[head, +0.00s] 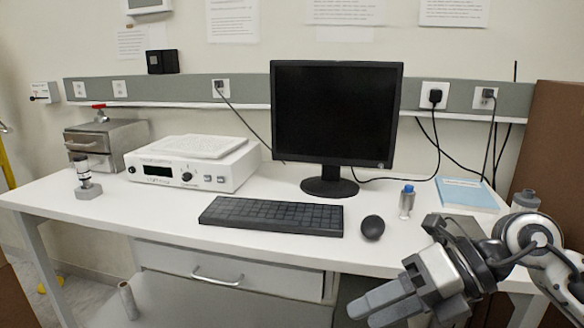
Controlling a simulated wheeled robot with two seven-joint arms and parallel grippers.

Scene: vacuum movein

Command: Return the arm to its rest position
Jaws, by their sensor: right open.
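My right arm comes in from the lower right, and its grey gripper (366,310) hangs in front of the desk's right front edge. Its two fingers point down and to the left, are apart, and hold nothing. The fingers are clear of the keyboard and mouse. My left gripper is not in the picture.
The white desk (110,209) carries a keyboard (272,216), a mouse (372,228), a monitor (336,115), a white instrument (190,165) and a metal box (105,142). A brown panel (556,140) borders the right.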

